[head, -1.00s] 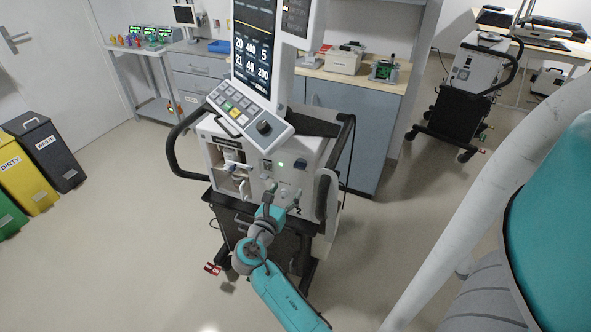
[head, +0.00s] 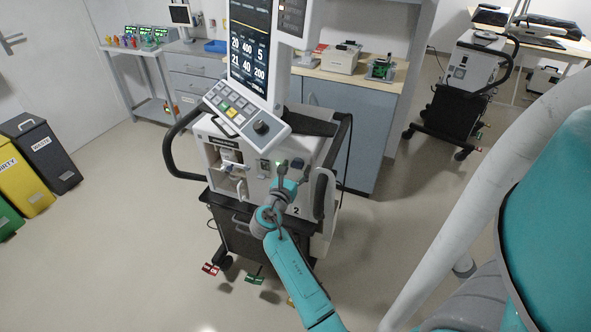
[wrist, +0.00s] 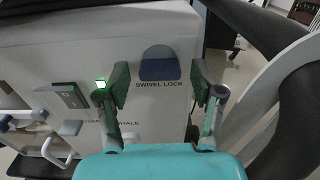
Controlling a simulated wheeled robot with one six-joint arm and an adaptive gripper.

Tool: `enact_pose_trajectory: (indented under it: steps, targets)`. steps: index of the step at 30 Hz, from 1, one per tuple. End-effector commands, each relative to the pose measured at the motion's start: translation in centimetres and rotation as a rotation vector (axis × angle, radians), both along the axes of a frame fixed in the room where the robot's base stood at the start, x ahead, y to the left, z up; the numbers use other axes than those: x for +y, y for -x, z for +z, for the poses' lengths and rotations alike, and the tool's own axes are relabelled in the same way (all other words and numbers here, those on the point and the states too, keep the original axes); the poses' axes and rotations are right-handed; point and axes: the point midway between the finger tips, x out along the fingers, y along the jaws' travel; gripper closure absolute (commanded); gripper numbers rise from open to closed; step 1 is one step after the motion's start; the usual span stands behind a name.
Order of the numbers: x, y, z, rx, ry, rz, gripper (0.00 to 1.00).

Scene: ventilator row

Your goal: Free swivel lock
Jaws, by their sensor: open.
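The swivel lock (wrist: 160,68) is a dark blue tab in a rounded grey recess on the ventilator's white front, with "SWIVEL LOCK" printed below it in the wrist view. My gripper (wrist: 160,78) is open and empty, its two dark finger pads standing either side of the lock with clear space between. I cannot tell how far the fingertips are from the panel. In the head view my gripper (head: 289,167) is at the front of the ventilator (head: 228,133) and largely covers the lock area.
A green lamp (wrist: 100,84) and a grey rocker switch (wrist: 70,95) sit left of the lock. A black handle (head: 178,150) curves out at the ventilator's left. Red (head: 210,268) and green (head: 254,280) pedals are at its base. Open floor lies left; a second cart (head: 445,125) stands back right.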

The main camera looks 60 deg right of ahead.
Motion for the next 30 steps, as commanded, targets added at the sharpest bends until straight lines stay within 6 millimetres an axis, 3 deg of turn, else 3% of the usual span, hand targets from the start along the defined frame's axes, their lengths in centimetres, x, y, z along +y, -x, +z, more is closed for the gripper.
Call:
enact_pose_trajectory:
  steps: [4, 9, 11, 12, 22, 30]
  targets:
    - [0.01, 0.0, 0.0, 0.0, 0.0, 0.0, 0.33]
    - [0.02, 0.0, 0.0, 0.0, 0.0, 0.0, 0.76]
    - [0.02, 0.0, 0.0, 0.0, 0.0, 0.0, 0.91]
    - [0.02, 0.0, 0.0, 0.0, 0.0, 0.0, 0.93]
    - [0.03, -0.03, 0.0, -0.043, -0.006, 0.0, 0.93]
    - [0.04, -0.11, 0.01, -0.207, -0.028, 0.0, 0.93]
